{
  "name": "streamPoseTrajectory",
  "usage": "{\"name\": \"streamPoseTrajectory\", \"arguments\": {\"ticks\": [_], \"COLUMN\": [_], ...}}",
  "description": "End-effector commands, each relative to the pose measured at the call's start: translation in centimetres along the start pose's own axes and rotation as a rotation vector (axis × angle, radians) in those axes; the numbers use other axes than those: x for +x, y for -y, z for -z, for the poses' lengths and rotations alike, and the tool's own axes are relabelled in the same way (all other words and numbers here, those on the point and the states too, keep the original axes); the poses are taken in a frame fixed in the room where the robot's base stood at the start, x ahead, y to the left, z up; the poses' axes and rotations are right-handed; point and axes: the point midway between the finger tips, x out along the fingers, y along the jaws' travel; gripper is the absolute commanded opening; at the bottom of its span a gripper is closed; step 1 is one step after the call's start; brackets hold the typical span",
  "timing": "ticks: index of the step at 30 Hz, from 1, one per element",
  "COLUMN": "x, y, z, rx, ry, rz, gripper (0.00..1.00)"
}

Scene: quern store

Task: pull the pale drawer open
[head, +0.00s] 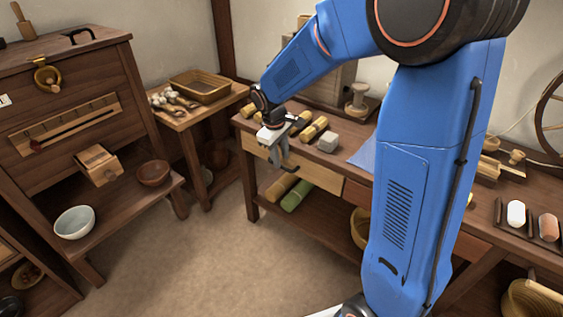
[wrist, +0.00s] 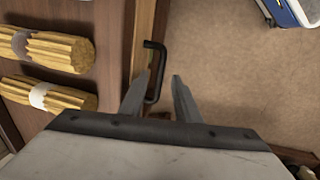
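The pale drawer (head: 318,175) is a light wooden front set under the dark bench top, and it looks shut. In the wrist view its pale edge (wrist: 144,35) runs along the bench, with a dark bar handle (wrist: 155,60) standing out from it. My gripper (head: 283,163) is in front of the drawer and hides part of it in the head view. In the wrist view my gripper (wrist: 160,78) is open, with one finger on each side of the handle's bar. Whether either finger touches the handle I cannot tell.
The bench top (head: 346,163) carries tied yellow bundles (head: 313,129) and a grey block (head: 328,141). A green roll (head: 296,196) lies on the shelf below. A brown cabinet (head: 70,80) stands at left. The floor (head: 220,245) between is clear.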

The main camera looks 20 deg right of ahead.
Motion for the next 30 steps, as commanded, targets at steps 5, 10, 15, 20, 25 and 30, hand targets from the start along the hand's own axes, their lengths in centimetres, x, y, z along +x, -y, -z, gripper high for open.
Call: {"name": "streamPoseTrajectory", "arguments": {"ticks": [5, 10, 15, 20, 25, 30], "x": [2.0, 2.7, 2.8, 2.8, 2.8, 2.7], "y": [0.0, 0.0, 0.0, 0.0, 0.0, 0.2], "z": [0.0, 0.0, 0.0, 0.0, 0.0, 0.0], "rx": [0.001, 0.001, 0.001, 0.001, 0.001, 0.000], "ry": [0.001, 0.000, -0.001, -0.001, -0.001, -0.001], "rz": [0.000, 0.000, -0.001, -0.001, -0.001, -0.001], "gripper": [0.29, 0.29, 0.29, 0.15, 0.00, 0.00]}}
